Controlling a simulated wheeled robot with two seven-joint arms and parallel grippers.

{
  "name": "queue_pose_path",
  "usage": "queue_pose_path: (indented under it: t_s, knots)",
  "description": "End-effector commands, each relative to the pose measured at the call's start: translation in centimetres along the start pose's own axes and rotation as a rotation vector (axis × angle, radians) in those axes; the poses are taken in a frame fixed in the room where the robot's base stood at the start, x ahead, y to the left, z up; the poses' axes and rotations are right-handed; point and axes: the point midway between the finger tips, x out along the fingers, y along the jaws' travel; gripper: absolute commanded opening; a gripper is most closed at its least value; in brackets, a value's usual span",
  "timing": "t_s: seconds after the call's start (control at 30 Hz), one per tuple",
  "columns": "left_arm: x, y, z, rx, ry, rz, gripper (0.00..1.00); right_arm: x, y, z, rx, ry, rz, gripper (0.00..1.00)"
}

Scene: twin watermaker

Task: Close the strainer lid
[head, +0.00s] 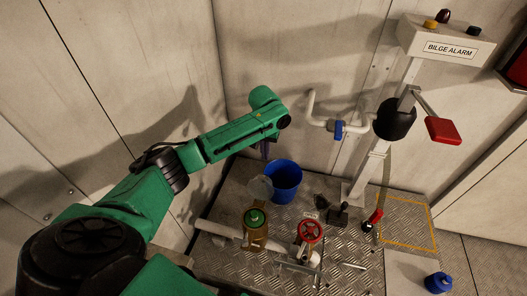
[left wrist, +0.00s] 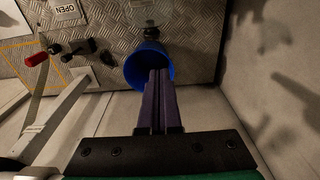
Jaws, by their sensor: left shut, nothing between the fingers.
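The strainer looks like a blue round pot (head: 287,188) on the metal floor near the back wall; it also shows in the left wrist view (left wrist: 133,72). A pale see-through disc, apparently its lid (head: 260,188), stands tilted open at the pot's front-left side. In the left wrist view the lid (left wrist: 146,10) is at the top edge, partly cut off. My left gripper (head: 265,153) points down just above and behind the pot, shut and empty. In the left wrist view its dark fingers (left wrist: 159,72) overlap the pot's opening; whether they touch it I cannot tell. My right gripper is not in view.
A green-topped brass valve (head: 255,220) and a red handwheel (head: 310,232) stand in front of the pot. To the right are a post with a black pump body (head: 394,120), a red-ended lever (head: 442,130) and a bilge alarm box (head: 448,47). Walls are close behind and left.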

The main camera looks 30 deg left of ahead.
Motion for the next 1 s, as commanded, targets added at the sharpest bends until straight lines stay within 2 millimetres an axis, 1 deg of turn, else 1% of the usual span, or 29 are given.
queue_pose_path:
  t_s: [0.03, 0.23, 0.27, 0.3, 0.4, 0.53, 0.87, 1.0]
  knots:
    - [1.3, 0.0, 0.1, 0.0, -0.003, -0.001, 0.0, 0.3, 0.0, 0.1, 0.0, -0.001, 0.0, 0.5]
    - [5.8, 0.0, 0.1, 0.0, -0.002, 0.0, 0.0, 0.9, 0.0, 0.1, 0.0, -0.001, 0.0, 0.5]
    - [5.4, -0.1, 0.4, 0.003, -0.001, -0.001, 0.0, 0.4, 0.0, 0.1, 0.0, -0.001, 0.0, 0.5]
    - [4.8, -0.1, 1.1, 0.004, 0.001, -0.002, 0.0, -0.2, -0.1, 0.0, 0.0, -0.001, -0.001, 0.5]
    - [4.3, -0.1, 2.6, 0.005, 0.0, -0.002, 0.0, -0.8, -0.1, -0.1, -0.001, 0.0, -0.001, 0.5]
    - [4.1, -0.1, 3.7, 0.002, 0.001, -0.001, 0.0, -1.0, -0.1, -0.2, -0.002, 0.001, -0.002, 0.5]
    - [4.2, 0.0, 3.8, 0.002, 0.001, 0.0, 0.0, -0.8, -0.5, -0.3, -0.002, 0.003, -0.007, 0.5]
    - [4.2, 0.2, 3.5, 0.002, 0.01, 0.001, 0.0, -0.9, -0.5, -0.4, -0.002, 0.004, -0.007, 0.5]
